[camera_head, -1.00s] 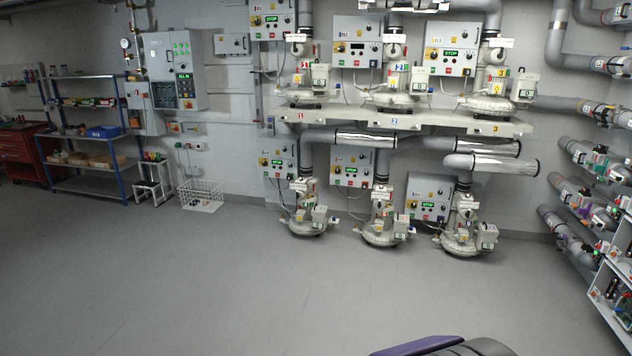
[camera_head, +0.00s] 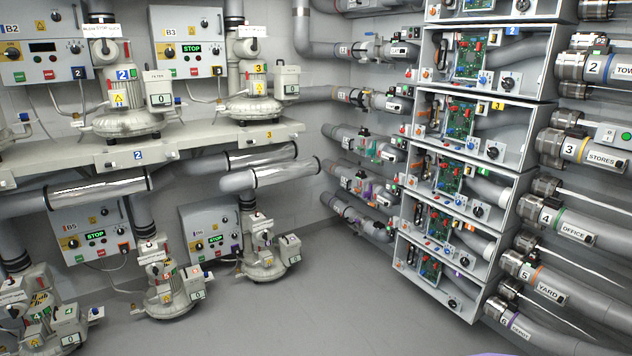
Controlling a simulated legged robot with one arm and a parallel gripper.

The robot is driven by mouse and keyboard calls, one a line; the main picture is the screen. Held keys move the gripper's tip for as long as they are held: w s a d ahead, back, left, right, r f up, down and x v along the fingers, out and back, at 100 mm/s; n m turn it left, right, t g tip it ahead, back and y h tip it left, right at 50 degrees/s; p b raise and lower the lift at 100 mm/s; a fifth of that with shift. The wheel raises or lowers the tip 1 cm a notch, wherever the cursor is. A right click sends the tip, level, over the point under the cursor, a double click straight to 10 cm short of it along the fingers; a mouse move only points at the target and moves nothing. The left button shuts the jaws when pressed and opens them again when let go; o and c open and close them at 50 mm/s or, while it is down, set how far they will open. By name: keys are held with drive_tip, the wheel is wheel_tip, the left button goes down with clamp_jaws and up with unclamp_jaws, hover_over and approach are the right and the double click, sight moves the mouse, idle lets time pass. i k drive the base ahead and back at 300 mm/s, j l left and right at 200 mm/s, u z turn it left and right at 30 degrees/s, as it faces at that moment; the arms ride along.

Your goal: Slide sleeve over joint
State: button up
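Labelled grey tubes run along the right wall: STORES (camera_head: 596,155), OFFICE (camera_head: 575,230) and YARD (camera_head: 550,292), with others above and below. Metal collars or sleeves sit around their left ends, such as one beside the STORES label (camera_head: 553,147) and one beside the YARD label (camera_head: 515,264). Shiny metal sections (camera_head: 110,187) also lie around the grey pipes below the blower shelf. I cannot tell which sleeve and joint the task means, or whether any joint is uncovered. My gripper is not in view.
Open-fronted grey cabinets with circuit boards (camera_head: 470,115) are stacked right of centre. Blowers stand on a shelf (camera_head: 200,144) at left, and more, such as one labelled 5 (camera_head: 168,285), stand below it. Free grey floor (camera_head: 330,300) lies at the bottom centre.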

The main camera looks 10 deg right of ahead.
sight(381, 45)
drive_tip(key=i+l, duration=0.1)
drive_tip(key=i, duration=0.95)
drive_tip(key=i+l, duration=0.15)
drive_tip(key=i, duration=0.9)
